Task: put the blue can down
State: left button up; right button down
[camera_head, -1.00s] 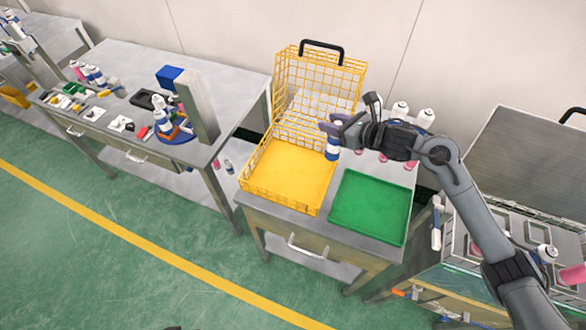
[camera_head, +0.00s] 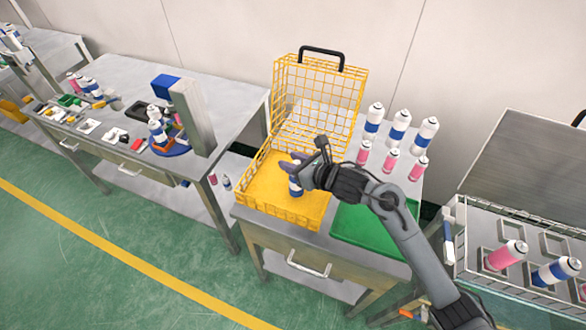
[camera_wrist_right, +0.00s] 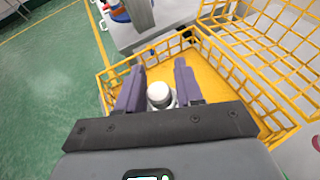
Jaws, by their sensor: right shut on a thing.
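My right gripper (camera_head: 297,167) is over the yellow wire basket (camera_head: 262,183) in the head view. It is shut on the blue can (camera_head: 295,188), a white can with a blue band. The can looks upright, inside the basket's rim. In the right wrist view its white top (camera_wrist_right: 159,95) shows between the two purple fingers (camera_wrist_right: 159,88). The gripper and arm partly hide the can, and I cannot tell whether its base touches the basket floor. My left gripper is not in view.
A green tray (camera_head: 365,232) lies right of the basket, partly under my arm. Blue-banded cans (camera_head: 399,127) and pink cans (camera_head: 391,160) stand behind it. The basket's raised mesh lid (camera_head: 318,100) stands at the back. Bare yellow basket floor surrounds the held can.

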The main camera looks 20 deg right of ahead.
jog(key=shift+f, duration=0.85)
jog(key=shift+b, duration=0.3)
jog(key=c, duration=1.2)
grip_release()
jog(key=shift+f, duration=0.15)
jog(key=o, duration=0.5)
